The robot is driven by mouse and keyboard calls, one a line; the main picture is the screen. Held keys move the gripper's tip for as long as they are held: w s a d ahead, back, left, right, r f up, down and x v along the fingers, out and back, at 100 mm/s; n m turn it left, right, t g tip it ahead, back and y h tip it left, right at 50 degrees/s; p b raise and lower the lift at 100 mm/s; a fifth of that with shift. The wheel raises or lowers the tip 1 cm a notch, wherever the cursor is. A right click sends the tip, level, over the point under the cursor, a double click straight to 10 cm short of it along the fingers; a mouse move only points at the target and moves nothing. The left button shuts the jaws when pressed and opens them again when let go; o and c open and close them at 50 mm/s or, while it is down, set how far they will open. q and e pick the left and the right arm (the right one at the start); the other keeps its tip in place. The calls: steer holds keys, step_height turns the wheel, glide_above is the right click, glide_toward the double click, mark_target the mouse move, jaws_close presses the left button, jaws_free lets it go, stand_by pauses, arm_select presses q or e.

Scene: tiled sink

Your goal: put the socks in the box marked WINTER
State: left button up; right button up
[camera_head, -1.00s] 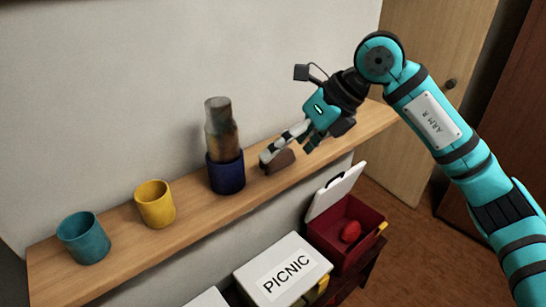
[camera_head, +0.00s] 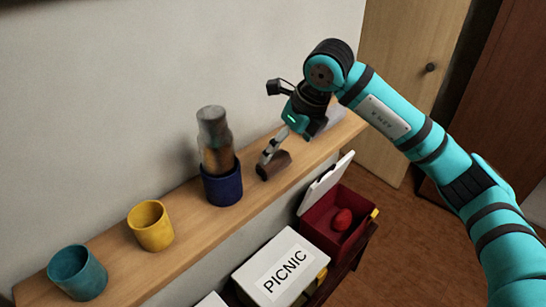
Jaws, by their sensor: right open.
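My right gripper (camera_head: 268,152) is open, its fingers pointing down at a dark brown rounded thing (camera_head: 277,166) on the wooden shelf; I cannot tell whether they touch it or whether it is the socks. A pale grey thing (camera_head: 335,118), partly hidden behind the gripper, lies farther right on the shelf; its kind is unclear. Below the shelf, an open dark red box (camera_head: 322,238) with a raised white lid (camera_head: 325,185) holds a red rounded thing (camera_head: 342,219). No WINTER mark is readable. My left gripper is not in view.
A teal cup (camera_head: 77,273), a yellow cup (camera_head: 150,226) and a dark blue cup (camera_head: 222,186) with a grey-brown bottle (camera_head: 214,140) in it stand along the shelf (camera_head: 190,205). A closed box marked PICNIC (camera_head: 262,263) and another white lid (camera_head: 211,300) are below.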

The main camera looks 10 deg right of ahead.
mark_target(275, 158)
steer(key=x, duration=0.2)
steer(key=shift+w+a+f+p, duration=0.25)
steer(key=shift+p, duration=0.1)
steer(key=shift+f, duration=0.25)
steer(key=p+x, duration=0.2)
steer(key=shift+w+a+f+p, duration=0.1)
steer(key=shift+w+a+p, duration=0.1)
steer(key=shift+w+p, duration=0.1)
steer(key=shift+p+x, duration=0.35)
steer(key=shift+x, duration=0.8)
steer(key=shift+w+f, duration=0.15)
steer(key=shift+f, duration=0.1)
steer(key=shift+c, duration=0.5)
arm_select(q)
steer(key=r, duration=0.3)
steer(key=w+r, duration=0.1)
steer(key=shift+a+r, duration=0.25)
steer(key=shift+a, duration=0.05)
arm_select(e)
steer(key=c, duration=1)
steer(key=shift+c, duration=0.2)
